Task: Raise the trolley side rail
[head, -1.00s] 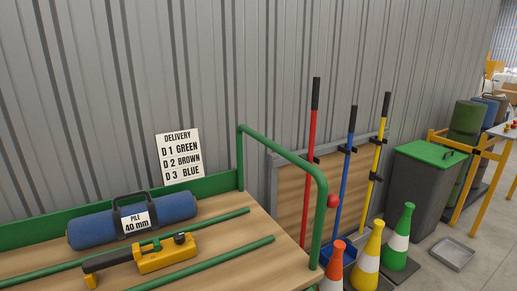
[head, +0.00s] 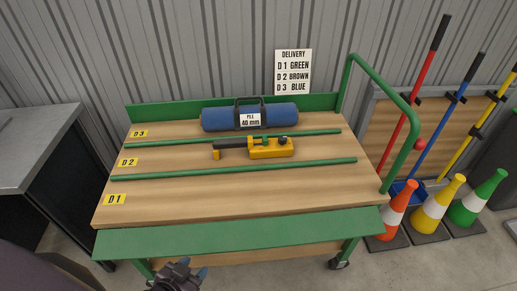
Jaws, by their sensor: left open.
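The trolley (head: 255,200) has a wooden deck and green frame. Its green side rail (head: 240,232) is a long flat board along the near edge, folded down and slanting outward below deck level. A matching green board (head: 160,112) stands upright along the far edge. My left gripper (head: 192,269) is at the bottom of the head view, open and empty, just below the near rail's lower edge and left of its middle. I cannot tell whether it touches the rail. My right gripper is not in view.
A green push handle (head: 384,88) rises at right. Cones (head: 431,206) stand right of the trolley. A dark cabinet (head: 45,150) stands at left.

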